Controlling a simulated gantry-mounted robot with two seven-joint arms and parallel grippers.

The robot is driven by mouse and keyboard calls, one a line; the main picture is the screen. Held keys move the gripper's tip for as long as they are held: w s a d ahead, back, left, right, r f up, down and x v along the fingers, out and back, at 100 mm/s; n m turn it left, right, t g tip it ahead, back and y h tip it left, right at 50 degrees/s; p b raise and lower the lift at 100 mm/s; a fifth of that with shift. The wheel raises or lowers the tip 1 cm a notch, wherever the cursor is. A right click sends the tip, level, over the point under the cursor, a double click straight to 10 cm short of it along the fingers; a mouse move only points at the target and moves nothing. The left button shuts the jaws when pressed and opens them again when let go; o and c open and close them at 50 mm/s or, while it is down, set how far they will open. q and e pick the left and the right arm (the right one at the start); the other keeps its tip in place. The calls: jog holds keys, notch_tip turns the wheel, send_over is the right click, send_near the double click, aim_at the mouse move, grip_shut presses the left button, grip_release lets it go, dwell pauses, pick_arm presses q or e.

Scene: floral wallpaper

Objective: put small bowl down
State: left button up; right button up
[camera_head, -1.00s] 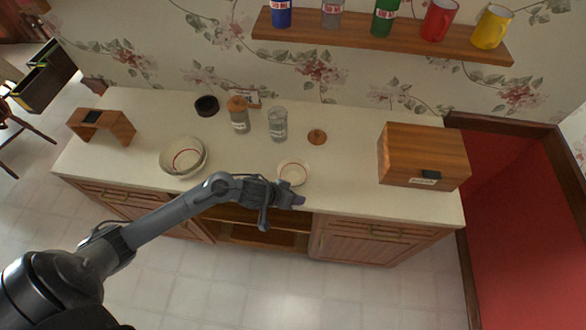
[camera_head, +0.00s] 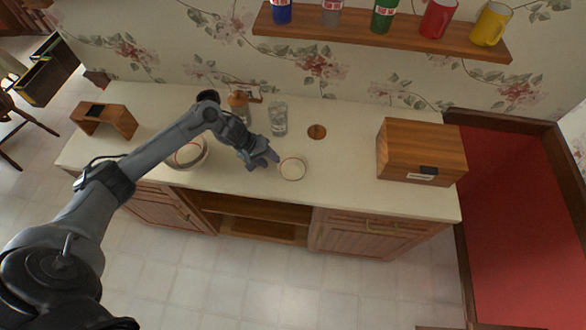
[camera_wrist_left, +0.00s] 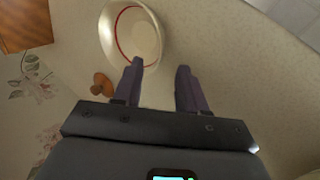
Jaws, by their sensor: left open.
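The small bowl (camera_head: 292,168) is white with a red ring and sits upright on the cream countertop (camera_head: 350,188). It also shows in the left wrist view (camera_wrist_left: 140,36), just beyond the fingertips. My left gripper (camera_head: 268,163) is open and empty, just left of the bowl in the head view. In the wrist view its two fingers (camera_wrist_left: 158,72) are spread apart; one fingertip lies close to the bowl's rim, and I cannot tell whether it touches. A larger white bowl (camera_head: 190,154) sits further left, partly hidden behind my left arm. My right gripper is not in view.
A clear glass jar (camera_head: 278,118), a jar with a wooden lid (camera_head: 239,106) and a wooden knob-topped lid (camera_head: 316,131) stand behind. A wooden box (camera_head: 420,152) is on the right, a wooden stand (camera_head: 104,119) on the left.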

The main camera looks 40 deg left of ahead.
aim_at(278, 167)
pick_arm(q)
jog(key=shift+x, duration=2.95)
jog(key=shift+s, duration=0.15)
grip_shut()
